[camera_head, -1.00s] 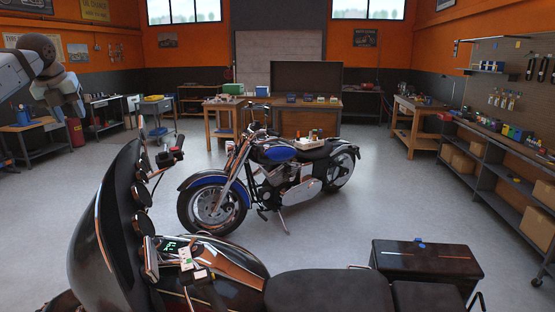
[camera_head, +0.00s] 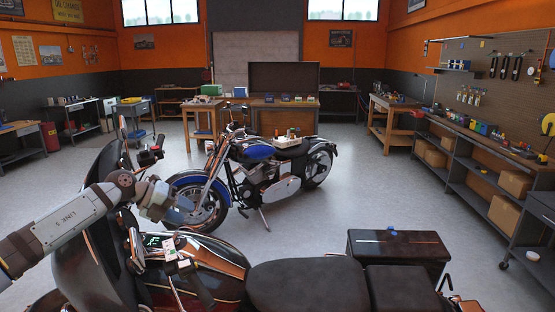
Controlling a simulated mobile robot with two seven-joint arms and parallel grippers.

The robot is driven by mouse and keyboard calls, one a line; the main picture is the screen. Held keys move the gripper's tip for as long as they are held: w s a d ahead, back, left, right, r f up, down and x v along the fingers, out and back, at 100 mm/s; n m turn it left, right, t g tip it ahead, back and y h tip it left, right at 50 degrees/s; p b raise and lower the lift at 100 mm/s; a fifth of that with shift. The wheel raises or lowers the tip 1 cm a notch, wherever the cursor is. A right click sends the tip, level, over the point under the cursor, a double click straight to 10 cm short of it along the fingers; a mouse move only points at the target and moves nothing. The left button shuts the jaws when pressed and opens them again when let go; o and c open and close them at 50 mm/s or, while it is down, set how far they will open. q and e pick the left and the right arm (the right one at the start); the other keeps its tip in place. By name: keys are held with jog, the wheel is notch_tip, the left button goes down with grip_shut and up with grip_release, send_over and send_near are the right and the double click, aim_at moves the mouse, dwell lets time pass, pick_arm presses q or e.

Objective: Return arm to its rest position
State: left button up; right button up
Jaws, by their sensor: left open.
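My left arm comes in from the left edge, in front of the near motorcycle's dark fairing (camera_head: 85,240). My left gripper (camera_head: 182,209) is at the arm's end, over the front wheel of the blue motorcycle in the picture. It is open, and I see nothing held in it. The near motorcycle's black seat (camera_head: 320,283) and lit dash display (camera_head: 158,241) lie below and to the right of the gripper. My right gripper is not in view.
Workbenches (camera_head: 208,113) line the back. A long shelf bench (camera_head: 470,150) with cardboard boxes runs along the right.

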pick_arm(q)
jog(key=s+d+f+n+t+h, duration=0.5)
jog(key=s+d+f+n+h, duration=0.3)
jog(key=s+d+f, duration=0.65)
jog(key=s+a+f+n+t+y, duration=0.1)
jog(key=s+a+f+n+y, duration=0.3)
jog(key=s+f+n+y, duration=0.3)
jog(key=s+a+f+n+t+y, duration=0.1)
jog(key=s+a+f+n+y, duration=0.3)
jog(key=s+f+n, duration=1)
jog(key=s+n+y, duration=0.3)
jog(key=s, duration=0.5)
jog(key=shift+s+a+f+y, duration=0.2)
jog(key=shift+s+f+y, duration=0.1)
jog(key=shift+s+f, duration=0.1)
